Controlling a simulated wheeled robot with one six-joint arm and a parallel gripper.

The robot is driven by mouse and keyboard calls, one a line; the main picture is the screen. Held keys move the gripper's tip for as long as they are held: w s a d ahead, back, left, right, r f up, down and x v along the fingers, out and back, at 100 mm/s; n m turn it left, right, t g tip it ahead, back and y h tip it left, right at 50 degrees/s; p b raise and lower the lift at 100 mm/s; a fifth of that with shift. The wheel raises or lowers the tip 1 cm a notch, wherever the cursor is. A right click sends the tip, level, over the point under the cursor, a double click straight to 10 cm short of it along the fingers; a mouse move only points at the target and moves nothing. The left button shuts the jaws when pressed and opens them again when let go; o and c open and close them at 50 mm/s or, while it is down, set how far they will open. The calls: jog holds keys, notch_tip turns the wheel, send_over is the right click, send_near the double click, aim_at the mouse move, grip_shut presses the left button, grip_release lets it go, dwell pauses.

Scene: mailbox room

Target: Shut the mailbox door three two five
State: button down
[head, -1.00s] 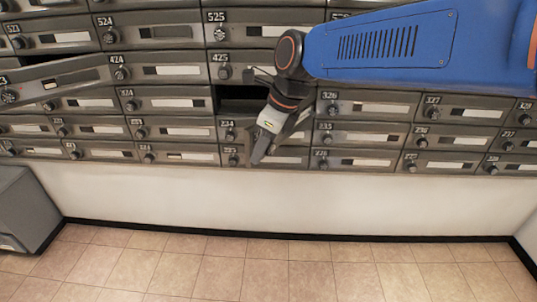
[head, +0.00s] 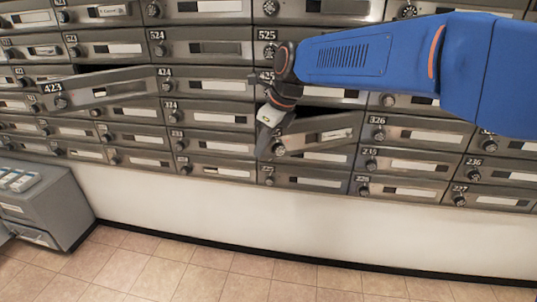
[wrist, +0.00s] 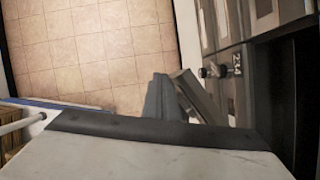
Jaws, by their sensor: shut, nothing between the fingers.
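In the head view, an open door (head: 312,138) hangs tilted out between 324 and 326, with a dark opening (head: 318,112) above it. Its own number is not readable, but its place fits 325. Its round knob (head: 278,149) shows at its left end. My gripper (head: 263,146) points down at the left end of this door, close to the knob; I cannot tell whether it touches. The fingers (wrist: 170,98) are shut and empty in the wrist view. There a knob (wrist: 214,71) on a mailbox front stands just right of them, beside a dark opening (wrist: 275,95).
Door 423 (head: 105,92) also stands tilted out, at the left. Other mailbox doors around are closed. A grey cabinet (head: 45,205) stands on the floor at the lower left. The tiled floor (head: 190,265) below the boxes is clear.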

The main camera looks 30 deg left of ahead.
jog(key=w+a, duration=0.6)
jog(key=shift+w, duration=0.4)
dwell(0.4)
